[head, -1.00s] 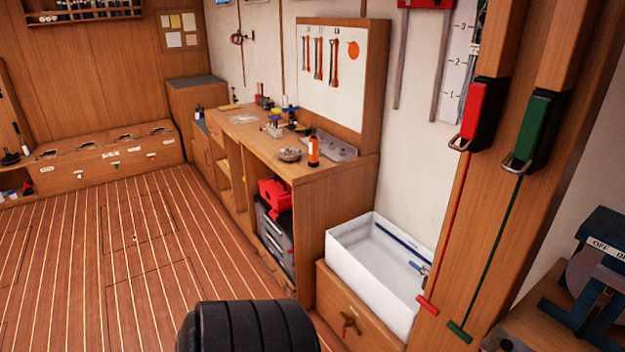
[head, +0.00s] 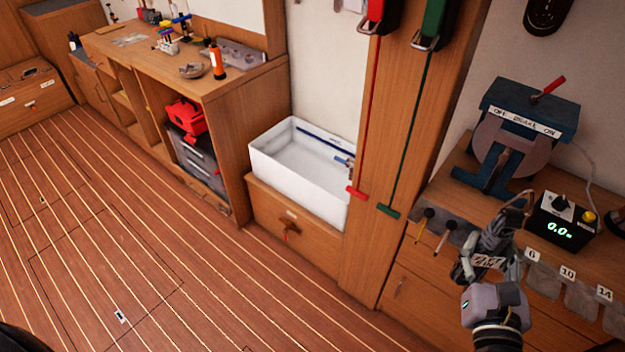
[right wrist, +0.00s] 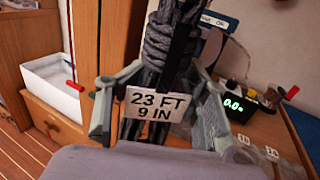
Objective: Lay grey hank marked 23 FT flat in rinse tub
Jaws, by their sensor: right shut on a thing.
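My right gripper (head: 490,262) is shut on the grey hank (head: 503,232), held up in front of the bench on the right. In the right wrist view the gripper's fingers (right wrist: 160,108) close around the dark grey rope hank (right wrist: 172,45), which is bound with wraps and hangs upright. Its white tag (right wrist: 156,104) reads 23 FT 9 IN. The white rinse tub (head: 285,170) stands on a wooden drawer base left of the post, and it shows at the left of the right wrist view (right wrist: 50,95). A blue bar lies along the tub's back. My left gripper is not in view.
A wooden post (head: 410,150) with red and green lines stands between the tub and the right bench. That bench bears a blue brake device (head: 525,125), a counter reading 0.0 (head: 562,222) and numbered tags. The plank floor (head: 150,260) before the tub is clear.

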